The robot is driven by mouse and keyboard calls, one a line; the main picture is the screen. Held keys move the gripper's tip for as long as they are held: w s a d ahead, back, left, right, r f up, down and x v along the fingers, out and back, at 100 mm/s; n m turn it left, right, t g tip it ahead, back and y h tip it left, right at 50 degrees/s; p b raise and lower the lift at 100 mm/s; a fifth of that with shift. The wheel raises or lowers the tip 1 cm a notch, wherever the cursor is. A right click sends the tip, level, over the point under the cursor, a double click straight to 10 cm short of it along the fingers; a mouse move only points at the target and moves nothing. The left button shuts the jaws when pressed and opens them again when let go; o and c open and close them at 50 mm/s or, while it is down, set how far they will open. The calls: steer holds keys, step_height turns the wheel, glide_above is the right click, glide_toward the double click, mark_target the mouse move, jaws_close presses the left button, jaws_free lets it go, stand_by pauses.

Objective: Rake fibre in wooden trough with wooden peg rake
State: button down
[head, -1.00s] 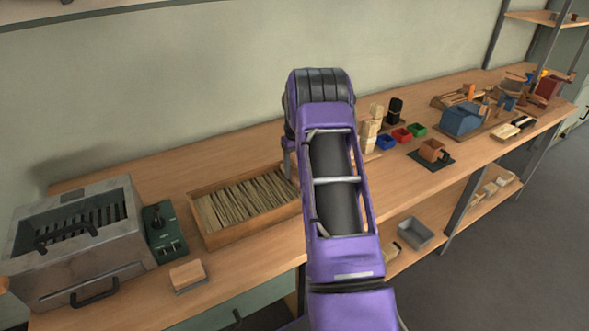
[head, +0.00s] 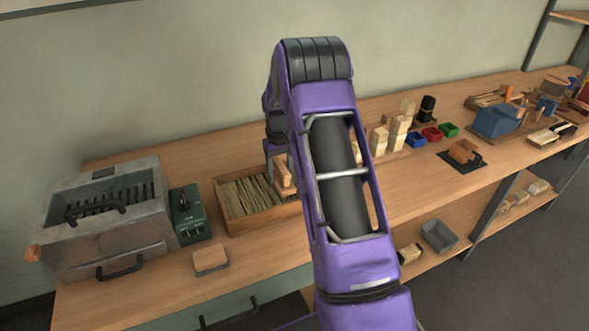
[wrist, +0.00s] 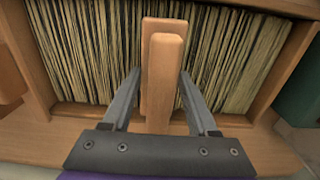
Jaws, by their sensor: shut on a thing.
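The wooden trough (head: 238,226) lies on the bench left of my arm, filled with a row of pale straw-like fibre (head: 247,193). In the wrist view the fibre (wrist: 88,60) stands in dense upright strands between the trough's wooden walls (wrist: 285,65). My gripper (wrist: 160,95) is shut on the wooden peg rake (wrist: 165,75), with one finger on each side of its block-shaped handle. The rake also shows in the head view (head: 285,176), over the right part of the trough. Its pegs are hidden, and I cannot tell whether they touch the fibre.
A grey metal machine (head: 105,225) and a green control box (head: 187,217) stand left of the trough. A small wooden block (head: 210,260) lies in front. Stacked pale blocks (head: 398,130), coloured bins (head: 431,134) and a blue box (head: 497,121) stand to the right.

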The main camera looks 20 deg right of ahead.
steer(key=a, duration=1.4)
steer(key=shift+a, duration=0.35)
steer(key=shift+d, duration=0.1)
steer(key=shift+d, duration=1.6)
steer(key=shift+a, duration=1.8)
steer(key=shift+r, duration=0.1)
